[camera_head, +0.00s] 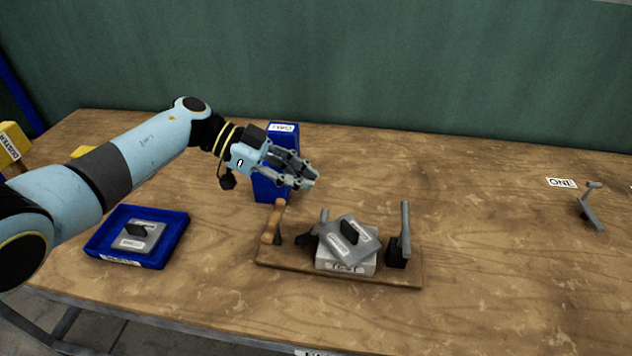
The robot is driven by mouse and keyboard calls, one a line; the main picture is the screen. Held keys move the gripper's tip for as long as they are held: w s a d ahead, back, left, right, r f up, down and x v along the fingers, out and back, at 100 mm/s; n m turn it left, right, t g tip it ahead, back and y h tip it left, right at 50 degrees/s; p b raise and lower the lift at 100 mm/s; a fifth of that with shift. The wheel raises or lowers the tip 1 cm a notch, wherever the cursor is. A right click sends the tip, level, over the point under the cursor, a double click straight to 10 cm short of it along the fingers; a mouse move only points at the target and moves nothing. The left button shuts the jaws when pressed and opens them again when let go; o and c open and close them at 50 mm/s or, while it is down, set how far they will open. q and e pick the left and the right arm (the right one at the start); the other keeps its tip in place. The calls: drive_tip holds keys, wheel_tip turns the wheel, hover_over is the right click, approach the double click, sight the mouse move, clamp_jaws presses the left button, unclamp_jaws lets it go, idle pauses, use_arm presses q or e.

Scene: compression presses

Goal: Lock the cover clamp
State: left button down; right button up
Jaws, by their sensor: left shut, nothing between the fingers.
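My left gripper (303,181) is shut and empty. It is in the air above and behind the wooden fixture board (300,265), in front of a blue box. On the board, a grey cover plate (349,240) with a dark handle lies tilted and turned on a light grey block (346,267). A clamp with a wooden-looking handle (272,222) stands upright at the board's left end, apart from my gripper. A clamp with a grey upright lever (405,222) and a dark base stands at the right end. I cannot tell which is the cover clamp. My right gripper is not in view.
A blue tray (175,245) holding a grey plate with a dark handle (140,236) is at the left. The blue box (283,137) stands behind the board. A label reading ONE (561,183) and a grey metal piece (590,207) are at the right. The table between is clear.

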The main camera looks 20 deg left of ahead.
use_arm(q)
drive_tip(key=s+a+r+b, duration=0.1)
drive_tip(key=a+r, duration=0.3)
drive_tip(key=r, duration=0.4)
drive_tip(key=shift+s, duration=0.1)
